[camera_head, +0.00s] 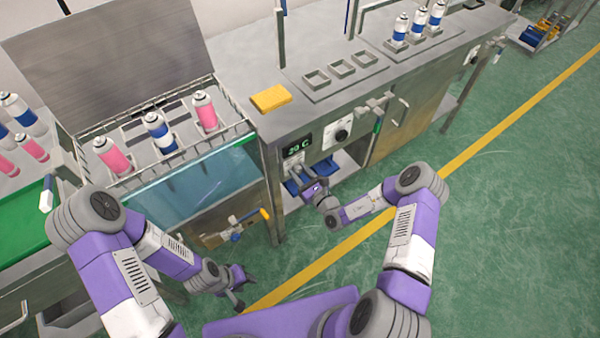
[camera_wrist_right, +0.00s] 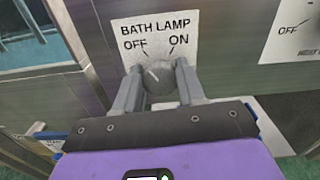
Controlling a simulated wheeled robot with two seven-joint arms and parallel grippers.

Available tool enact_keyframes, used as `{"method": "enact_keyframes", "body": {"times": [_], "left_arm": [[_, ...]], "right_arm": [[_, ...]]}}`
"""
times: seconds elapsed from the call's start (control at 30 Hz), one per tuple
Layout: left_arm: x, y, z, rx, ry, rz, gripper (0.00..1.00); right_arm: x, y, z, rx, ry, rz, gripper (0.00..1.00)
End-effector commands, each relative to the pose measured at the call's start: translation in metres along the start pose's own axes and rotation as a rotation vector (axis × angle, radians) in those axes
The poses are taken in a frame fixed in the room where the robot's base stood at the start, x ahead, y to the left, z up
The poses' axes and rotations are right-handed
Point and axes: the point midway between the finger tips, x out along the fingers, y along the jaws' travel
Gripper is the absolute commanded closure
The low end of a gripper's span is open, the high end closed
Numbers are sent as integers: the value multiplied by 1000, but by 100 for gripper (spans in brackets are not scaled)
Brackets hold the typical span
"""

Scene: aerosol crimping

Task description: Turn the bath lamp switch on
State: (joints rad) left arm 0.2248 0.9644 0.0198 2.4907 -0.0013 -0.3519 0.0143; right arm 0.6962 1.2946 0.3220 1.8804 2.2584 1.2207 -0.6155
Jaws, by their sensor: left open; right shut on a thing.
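The bath lamp switch is a round grey knob (camera_wrist_right: 160,78) below a white label (camera_wrist_right: 155,38) reading BATH LAMP, OFF and ON. Its pale pointer line tilts up and left, toward OFF. My right gripper (camera_wrist_right: 158,88) is shut on the knob, with one finger on each side. In the head view my right gripper (camera_head: 298,182) is at the cabinet front below the green display, and it hides the knob there. My left gripper (camera_head: 238,288) is open and empty, low over the floor in front of the bath.
A second dial (camera_head: 342,134) sits to the right of the display (camera_head: 297,147). The water bath (camera_head: 195,185) with a rack of cans is at the left. A yellow sponge (camera_head: 270,98) lies on the counter.

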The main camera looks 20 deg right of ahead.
Motion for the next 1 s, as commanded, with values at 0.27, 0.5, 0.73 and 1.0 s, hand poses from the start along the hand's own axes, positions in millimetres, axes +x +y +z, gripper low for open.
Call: {"method": "enact_keyframes", "body": {"times": [0.27,0.5,0.73,1.0], "left_arm": [[-6,2,0,0,0,0,57],[-18,7,1,0,0,0,57],[-31,12,1,0,0,0,57],[-41,15,2,0,0,0,57]], "right_arm": [[0,0,1,64,1,-2,91],[-1,-1,1,228,2,-3,91],[0,-2,1,443,2,-3,91],[-1,-2,-1,695,3,-3,91]]}}
